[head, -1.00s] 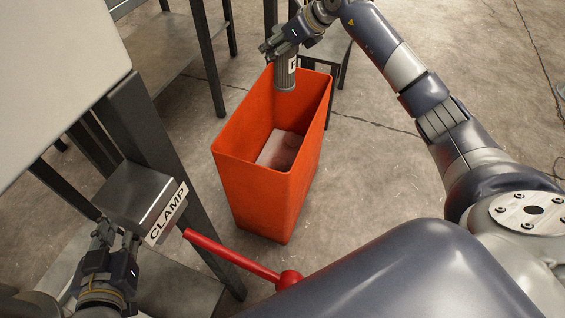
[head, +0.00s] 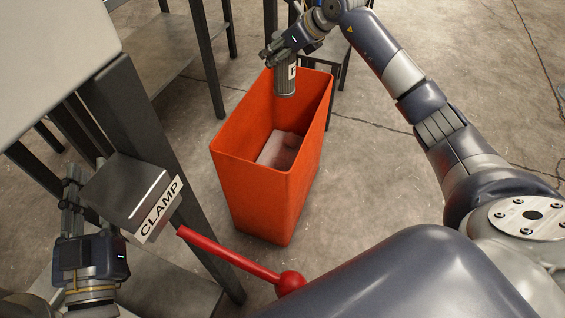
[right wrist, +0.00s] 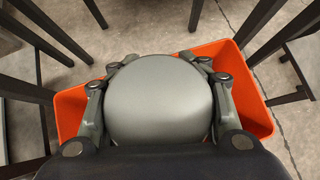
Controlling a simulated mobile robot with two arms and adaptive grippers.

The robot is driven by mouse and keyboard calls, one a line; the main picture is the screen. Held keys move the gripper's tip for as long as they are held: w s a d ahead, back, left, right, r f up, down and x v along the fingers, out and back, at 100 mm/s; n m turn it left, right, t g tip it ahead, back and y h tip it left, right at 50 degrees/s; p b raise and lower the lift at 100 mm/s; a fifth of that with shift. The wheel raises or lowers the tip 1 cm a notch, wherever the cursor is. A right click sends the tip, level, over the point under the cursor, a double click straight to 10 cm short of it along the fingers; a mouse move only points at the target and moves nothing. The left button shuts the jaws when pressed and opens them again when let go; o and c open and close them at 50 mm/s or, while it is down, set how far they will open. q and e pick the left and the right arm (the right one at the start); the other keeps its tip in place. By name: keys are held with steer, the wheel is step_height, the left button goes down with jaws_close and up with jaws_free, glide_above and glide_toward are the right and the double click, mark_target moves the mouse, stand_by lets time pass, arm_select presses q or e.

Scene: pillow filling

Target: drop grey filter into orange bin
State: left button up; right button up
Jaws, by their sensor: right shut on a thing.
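The grey filter (head: 285,80) is a ribbed cylinder with a white "F" label. My right gripper (head: 282,52) is shut on its upper part and holds it upright over the far end of the orange bin (head: 255,190). The filter's lower end overlaps the bin's opening in the head view. In the right wrist view the filter's round grey end (right wrist: 160,100) sits between the fingers, with the orange bin (right wrist: 70,115) below on both sides. My left gripper (head: 85,205) is beside the clamp box, fingers apart and partly hidden by it.
A pale block (head: 280,150) lies on the bin's floor. The dark box labelled CLAMP (head: 130,195), with a red lever (head: 235,258), is fixed to the table frame at left. Dark table legs (head: 208,60) stand behind the bin. Concrete floor (head: 380,185) is clear to its right.

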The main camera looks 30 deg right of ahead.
steer(key=shift+r, duration=0.1)
steer(key=o, duration=1.4)
steer(key=shift+o, duration=0.2)
steer(key=v, duration=1.2)
